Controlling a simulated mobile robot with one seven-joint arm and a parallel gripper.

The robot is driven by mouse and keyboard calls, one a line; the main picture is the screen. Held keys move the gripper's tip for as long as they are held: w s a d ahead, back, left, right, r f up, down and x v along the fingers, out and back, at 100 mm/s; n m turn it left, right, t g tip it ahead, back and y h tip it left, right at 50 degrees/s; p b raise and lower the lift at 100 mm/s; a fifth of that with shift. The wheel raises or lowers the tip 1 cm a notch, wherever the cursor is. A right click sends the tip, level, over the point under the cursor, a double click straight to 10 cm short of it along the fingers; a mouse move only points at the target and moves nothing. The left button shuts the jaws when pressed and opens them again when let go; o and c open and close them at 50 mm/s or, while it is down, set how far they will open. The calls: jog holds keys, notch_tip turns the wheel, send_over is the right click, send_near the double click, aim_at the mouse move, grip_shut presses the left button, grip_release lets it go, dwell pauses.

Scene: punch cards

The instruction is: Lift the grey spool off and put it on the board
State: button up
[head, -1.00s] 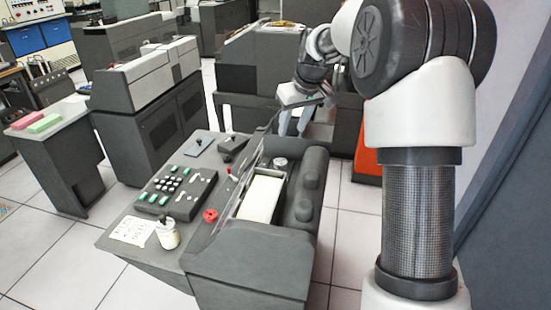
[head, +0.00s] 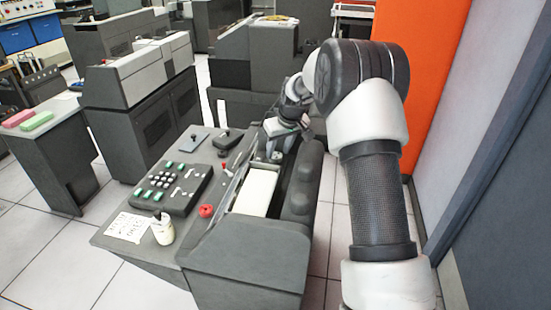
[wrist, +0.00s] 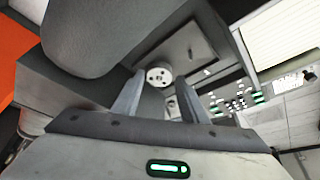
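The grey spool (wrist: 158,77), a pale round disc with small holes, sits on a dark recessed plate of the machine in the wrist view. My gripper (wrist: 160,82) is open, with one finger on each side of the spool in that view; I see no contact. In the head view my gripper (head: 275,156) is low over the machine's back end and the spool cannot be made out there.
A rounded dark housing (head: 305,180) runs along the machine's right side. An orange panel (head: 425,75) stands behind my arm.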

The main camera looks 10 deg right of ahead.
aim_at(277, 157)
jog(key=x, duration=0.2)
jog(key=shift+w+f, duration=0.1)
jog(key=shift+f, duration=0.2)
jog(key=c, duration=0.7)
jog(key=shift+o, duration=0.2)
jog(key=shift+r, duration=0.1)
notch_tip(277, 157, up, 14)
jog(key=p, duration=0.3)
jog(key=shift+p, duration=0.35)
